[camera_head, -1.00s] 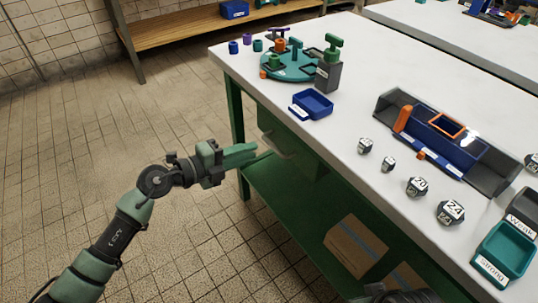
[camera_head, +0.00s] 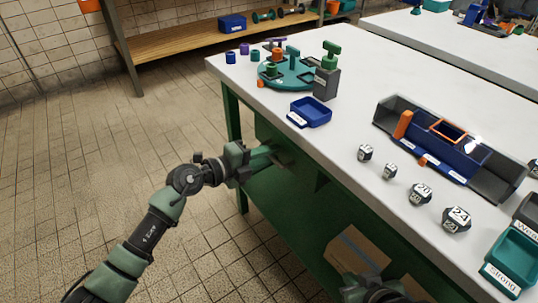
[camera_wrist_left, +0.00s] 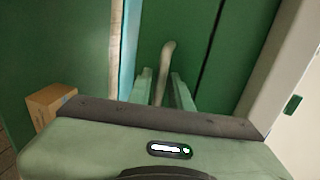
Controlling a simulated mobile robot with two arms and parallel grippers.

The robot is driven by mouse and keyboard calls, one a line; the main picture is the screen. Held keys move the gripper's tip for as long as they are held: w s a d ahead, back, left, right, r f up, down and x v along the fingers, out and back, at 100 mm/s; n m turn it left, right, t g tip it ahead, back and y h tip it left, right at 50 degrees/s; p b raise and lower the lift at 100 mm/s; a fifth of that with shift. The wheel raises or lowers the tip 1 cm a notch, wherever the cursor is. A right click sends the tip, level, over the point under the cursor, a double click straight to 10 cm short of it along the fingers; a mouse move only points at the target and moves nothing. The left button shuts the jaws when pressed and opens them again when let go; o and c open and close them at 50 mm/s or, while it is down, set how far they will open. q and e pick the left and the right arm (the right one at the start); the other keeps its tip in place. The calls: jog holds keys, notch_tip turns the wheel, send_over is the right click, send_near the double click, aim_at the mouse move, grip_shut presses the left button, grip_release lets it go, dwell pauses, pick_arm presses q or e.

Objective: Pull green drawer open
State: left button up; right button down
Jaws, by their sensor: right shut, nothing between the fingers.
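The green drawer (camera_head: 263,131) is under the near left end of the white-topped table, and its front looks closed. Its pale handle shows in the left wrist view (camera_wrist_left: 166,62) as a curved bar. My left gripper (camera_head: 280,154) is at the drawer front in the head view. In the left wrist view its two fingers (camera_wrist_left: 162,88) are apart, one on each side of the handle. My arm and fingers hide part of the drawer front in the head view. My right gripper (camera_head: 378,291) is partly visible at the bottom edge of the head view, away from the drawer.
The white tabletop (camera_head: 300,135) holds a blue tray (camera_head: 310,112), a teal round stand (camera_head: 288,75), a blue bin (camera_head: 440,140) and several dice. A cardboard box (camera_head: 357,250) is on the green lower shelf. The tiled floor at left is clear.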

pick_arm(q)
grip_shut()
dwell(1.4)
